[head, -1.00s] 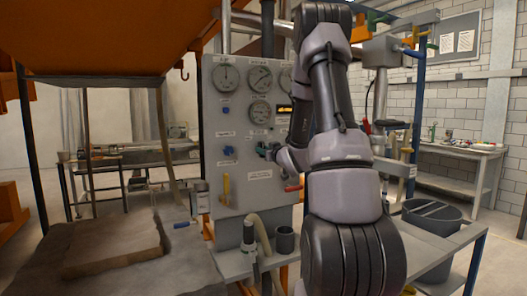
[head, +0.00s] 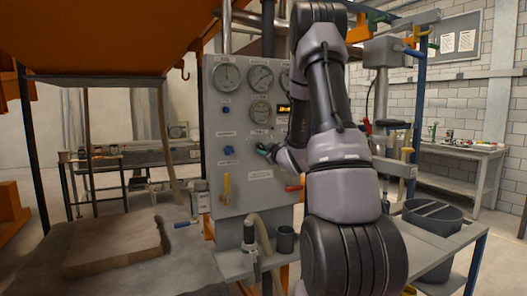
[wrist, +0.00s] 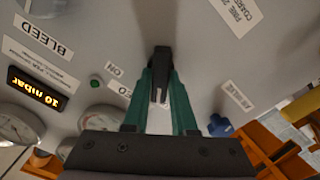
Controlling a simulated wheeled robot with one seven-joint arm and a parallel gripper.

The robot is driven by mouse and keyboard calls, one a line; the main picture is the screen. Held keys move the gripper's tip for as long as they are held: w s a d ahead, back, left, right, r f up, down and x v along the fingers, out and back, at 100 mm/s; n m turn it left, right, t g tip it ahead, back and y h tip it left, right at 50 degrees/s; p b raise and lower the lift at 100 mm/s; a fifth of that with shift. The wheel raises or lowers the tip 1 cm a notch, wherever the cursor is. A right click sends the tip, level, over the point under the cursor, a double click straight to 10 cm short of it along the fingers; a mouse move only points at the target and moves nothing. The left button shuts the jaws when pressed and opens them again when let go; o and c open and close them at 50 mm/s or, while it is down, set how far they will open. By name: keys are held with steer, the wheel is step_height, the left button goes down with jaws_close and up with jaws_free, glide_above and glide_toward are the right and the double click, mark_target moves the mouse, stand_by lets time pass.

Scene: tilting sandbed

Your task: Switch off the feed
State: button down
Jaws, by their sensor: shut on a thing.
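The grey control panel (head: 227,117) stands upright in the head view. My gripper (head: 264,151) is at its front face, below the gauges. In the wrist view my gripper (wrist: 161,90) has its two green fingers closed on a black switch lever (wrist: 161,62) that sticks out from the panel. An "ON" label (wrist: 114,68) and a partly covered label ending in "ED" (wrist: 125,90) lie beside the fingers. A small green lamp or button (wrist: 96,82) is near them. The lever's base and lower labels are partly hidden by the fingers.
A blue knob (wrist: 218,126) is close to the fingers. Yellow (head: 226,188) and red (head: 293,188) handles are lower on the panel. A hose (head: 264,232) stands below. The sand block (head: 115,245) lies at left.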

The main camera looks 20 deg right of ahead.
steer(key=shift+f, duration=0.1)
steer(key=c, duration=0.7)
jaws_free()
steer(key=s, duration=1.1)
steer(key=shift+d, duration=0.2)
steer(key=shift+w, duration=0.1)
